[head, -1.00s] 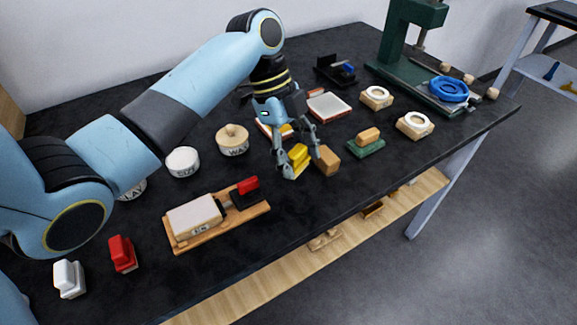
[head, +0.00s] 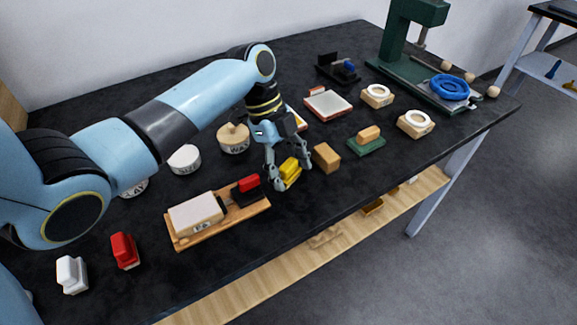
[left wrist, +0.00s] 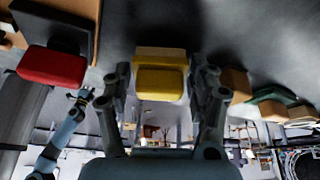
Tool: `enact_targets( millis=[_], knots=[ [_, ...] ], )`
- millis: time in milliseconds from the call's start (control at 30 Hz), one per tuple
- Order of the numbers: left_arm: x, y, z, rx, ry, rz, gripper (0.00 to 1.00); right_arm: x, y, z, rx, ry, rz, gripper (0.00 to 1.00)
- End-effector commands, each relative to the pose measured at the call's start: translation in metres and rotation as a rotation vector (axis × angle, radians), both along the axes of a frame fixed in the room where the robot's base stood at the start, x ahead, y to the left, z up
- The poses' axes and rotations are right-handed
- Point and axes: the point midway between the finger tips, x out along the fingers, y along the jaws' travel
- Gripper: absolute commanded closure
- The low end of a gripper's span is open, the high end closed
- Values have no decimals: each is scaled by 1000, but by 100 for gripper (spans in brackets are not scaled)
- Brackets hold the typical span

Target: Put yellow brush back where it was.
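The yellow brush (head: 289,169) is between the fingers of my left gripper (head: 289,174), close to the dark tabletop, right of the wooden board with the red piece. In the left wrist view the yellow brush (left wrist: 160,82) sits squarely between the two fingers (left wrist: 160,88), which lie close along its sides. The gripper looks shut on it. I cannot tell whether the brush touches the table. My right gripper (left wrist: 82,95) shows small and far off in the left wrist view; its fingers are too small to judge.
Left of the brush lies the wooden board (head: 239,212) with a red-topped brush (head: 248,187). A tan block (head: 326,157) stands close on its right. A green-based block (head: 367,140) is farther right. A red brush (head: 124,250) and a white brush (head: 71,273) stand front left. The front middle is clear.

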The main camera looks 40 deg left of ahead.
Motion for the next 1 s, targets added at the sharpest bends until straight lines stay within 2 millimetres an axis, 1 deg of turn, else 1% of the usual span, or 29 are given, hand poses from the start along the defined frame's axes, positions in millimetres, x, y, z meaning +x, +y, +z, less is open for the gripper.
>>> enact_targets(
  millis=[33, 67, 100, 333, 467, 567, 800, 900, 1000],
  knots=[
    [0, 0, 0, 0, 0, 0, 32, 0, 0, 0, -1, 0, 0, 12],
    [0, 0, 0, 0, 0, 0, 28, 0, -1, 0, -1, 0, 0, 12],
    [0, 0, 0, 0, 0, 0, 27, 0, -1, 0, -1, 0, 0, 12],
    [0, 0, 1, 0, 0, 0, 27, 0, -1, 1, -1, -1, 0, 12],
    [1, 4, 10, 2, -2, 0, 27, 0, -1, 1, -1, 0, 0, 12],
    [1, 11, 26, 3, -4, -1, 27, 0, -1, 0, -1, 0, 0, 12],
    [2, 32, 76, 4, -4, -1, 27, 0, -1, -5, -1, 0, 0, 12],
    [2, 38, 93, 3, -3, -1, 27, 0, -1, -6, -1, 0, 0, 12],
    [3, 43, 106, 1, -2, 0, 27, 0, -1, -7, -1, 0, 0, 12]
  ],
)
